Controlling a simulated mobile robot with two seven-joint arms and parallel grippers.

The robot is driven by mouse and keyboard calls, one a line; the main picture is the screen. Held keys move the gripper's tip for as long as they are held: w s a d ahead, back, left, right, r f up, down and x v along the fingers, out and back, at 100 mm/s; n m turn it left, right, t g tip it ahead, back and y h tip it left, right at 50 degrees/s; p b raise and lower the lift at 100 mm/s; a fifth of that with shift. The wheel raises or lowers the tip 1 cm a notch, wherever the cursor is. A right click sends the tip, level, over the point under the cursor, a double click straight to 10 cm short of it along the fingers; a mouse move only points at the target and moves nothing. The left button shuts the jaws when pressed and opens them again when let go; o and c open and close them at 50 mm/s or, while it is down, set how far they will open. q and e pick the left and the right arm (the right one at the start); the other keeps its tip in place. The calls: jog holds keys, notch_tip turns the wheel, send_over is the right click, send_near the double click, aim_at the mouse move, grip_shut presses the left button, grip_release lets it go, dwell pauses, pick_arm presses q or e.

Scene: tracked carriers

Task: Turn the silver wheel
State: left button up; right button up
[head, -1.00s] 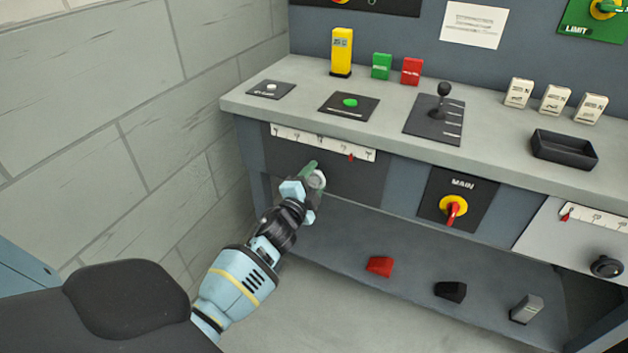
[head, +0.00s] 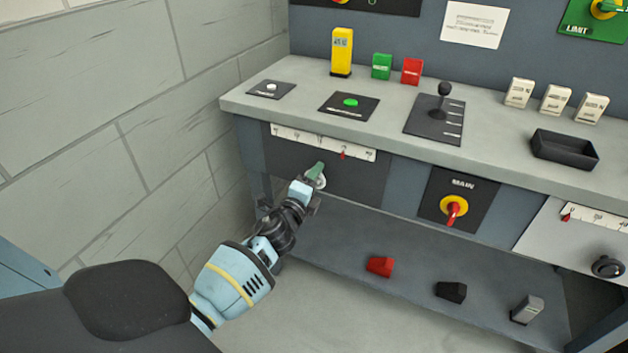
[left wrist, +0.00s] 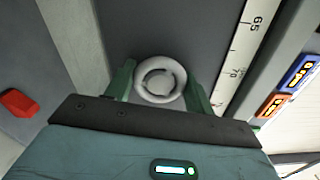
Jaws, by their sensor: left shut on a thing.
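The silver wheel (left wrist: 160,80) sits on the dark panel below the worktop. In the head view only a bit of the wheel (head: 321,182) shows past my gripper. My left gripper (head: 316,174) is at the wheel, with one green finger on each side of its rim in the left wrist view (left wrist: 160,88), and it is shut on it. A white scale (head: 322,142) with a red pointer (head: 343,153) runs along the panel above the wheel. My right gripper is in neither view.
A second panel with a black knob (head: 607,267) is at the far right. A red and yellow MAIN switch (head: 454,209) lies between. Red (head: 380,266), black (head: 450,291) and grey (head: 526,309) blocks lie on the lower shelf. A wall (head: 120,120) stands close on the left.

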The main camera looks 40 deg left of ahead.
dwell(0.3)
pick_arm(q)
jog(key=o, duration=1)
jog(key=shift+c, duration=0.2)
jog(key=shift+s, duration=0.1)
jog(key=p+v, duration=0.1)
jog(key=v, duration=0.6)
jog(key=shift+s, duration=0.35)
jog(key=shift+d, duration=0.1)
